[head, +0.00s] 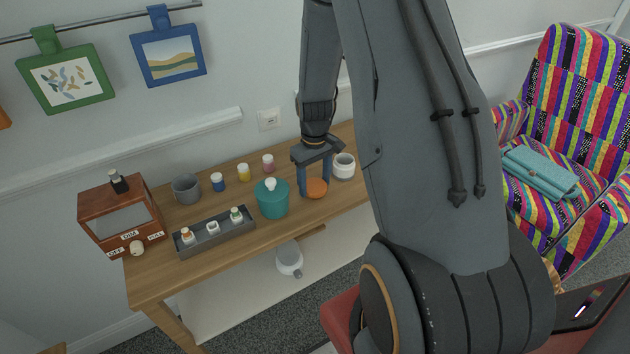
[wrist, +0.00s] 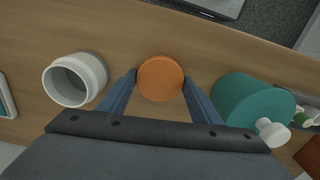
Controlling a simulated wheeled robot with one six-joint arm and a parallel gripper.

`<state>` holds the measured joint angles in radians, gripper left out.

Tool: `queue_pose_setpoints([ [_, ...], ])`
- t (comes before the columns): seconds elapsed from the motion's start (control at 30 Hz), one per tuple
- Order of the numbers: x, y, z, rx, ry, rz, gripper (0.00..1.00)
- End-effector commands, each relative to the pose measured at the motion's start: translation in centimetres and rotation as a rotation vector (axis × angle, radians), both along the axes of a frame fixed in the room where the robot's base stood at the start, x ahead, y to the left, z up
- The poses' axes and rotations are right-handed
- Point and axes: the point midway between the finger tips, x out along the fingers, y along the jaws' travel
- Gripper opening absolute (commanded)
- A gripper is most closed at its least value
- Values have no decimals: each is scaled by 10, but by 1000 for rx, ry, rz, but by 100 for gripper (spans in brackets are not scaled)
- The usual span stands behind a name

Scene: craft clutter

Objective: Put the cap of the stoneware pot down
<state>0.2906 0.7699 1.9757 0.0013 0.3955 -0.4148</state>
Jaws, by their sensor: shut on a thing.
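The orange round cap (head: 316,188) is between the two fingers of my gripper (head: 314,178), which is shut on it. In the wrist view the cap (wrist: 160,79) appears as a flat disc with a fingertip on each side. It is low over the wooden table; I cannot tell whether it touches the top. The stoneware pot (head: 344,168), white and uncapped, stands upright to the right of my gripper. In the wrist view the pot (wrist: 75,80) is at left with its mouth open, apart from the fingers.
A teal pot (head: 272,202) with a white knob stands close left of my gripper. Small jars, including a pink one (head: 268,163), and a grey mug (head: 187,189) stand farther left. A grey tray (head: 217,239) holds little bottles. Bare wooden table (head: 160,284) shows at the front left.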

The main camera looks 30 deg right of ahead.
Motion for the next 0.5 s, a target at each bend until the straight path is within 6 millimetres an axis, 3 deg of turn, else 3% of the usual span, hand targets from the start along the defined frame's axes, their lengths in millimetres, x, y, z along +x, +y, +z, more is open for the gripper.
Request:
queue_pose_setpoints([
  [0.5, 0, 1, -9, 0, 0, 1, 29],
])
